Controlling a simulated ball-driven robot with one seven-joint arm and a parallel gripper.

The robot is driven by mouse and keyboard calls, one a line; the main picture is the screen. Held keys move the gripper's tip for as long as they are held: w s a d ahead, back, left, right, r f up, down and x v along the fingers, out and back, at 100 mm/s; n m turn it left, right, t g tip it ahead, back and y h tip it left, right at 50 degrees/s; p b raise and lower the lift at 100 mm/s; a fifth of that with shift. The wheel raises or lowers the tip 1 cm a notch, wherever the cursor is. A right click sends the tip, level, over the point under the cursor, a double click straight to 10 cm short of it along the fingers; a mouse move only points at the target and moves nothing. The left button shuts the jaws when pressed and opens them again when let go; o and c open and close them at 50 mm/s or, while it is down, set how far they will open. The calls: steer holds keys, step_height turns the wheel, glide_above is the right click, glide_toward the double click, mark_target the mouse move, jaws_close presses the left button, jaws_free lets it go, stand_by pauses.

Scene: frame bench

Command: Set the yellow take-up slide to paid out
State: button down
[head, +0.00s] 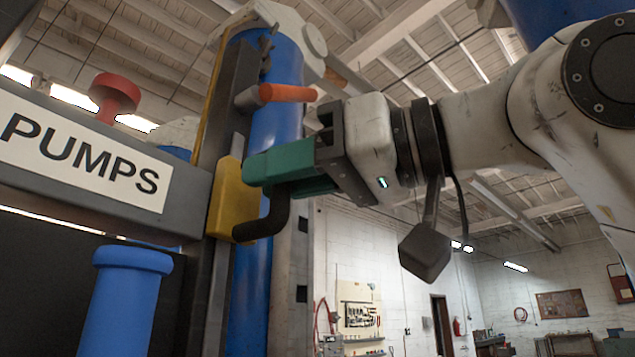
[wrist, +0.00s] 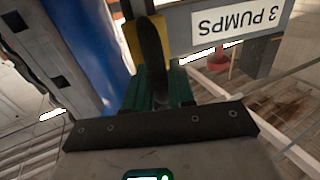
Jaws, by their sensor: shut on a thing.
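The yellow take-up slide (head: 228,200) sits on a dark upright rail (head: 233,100) left of centre in the head view, beside a blue cylinder. A bent black handle (head: 272,222) comes out of its front. My gripper (head: 262,172) has green fingers closed around this handle, which hides its upper part. In the wrist view the yellow slide (wrist: 134,42) shows behind the black handle (wrist: 152,50), which runs down between the green fingers of my gripper (wrist: 157,90). I see no marking for the slide's settings.
An orange-red lever (head: 288,92) sticks out just above my fingers. The blue cylinder (head: 250,290) stands close behind the slide. At left are a grey beam with a PUMPS sign (head: 85,152), a red knob (head: 114,92) and a blue post (head: 125,300). Space at right below my arm is clear.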

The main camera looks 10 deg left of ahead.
steer(key=shift+d+r+p, duration=0.15)
steer(key=shift+r+p, duration=1)
steer(key=shift+r, duration=1.1)
steer(key=c, duration=1.1)
jaws_free()
steer(key=d+b, duration=0.1)
steer(key=d, duration=0.2)
steer(key=s+d+b, duration=0.1)
steer(key=d, duration=0.3)
steer(key=d+b, duration=0.1)
steer(key=d, duration=0.2)
steer(key=shift+s+d, duration=0.25)
steer(key=shift+s, duration=0.15)
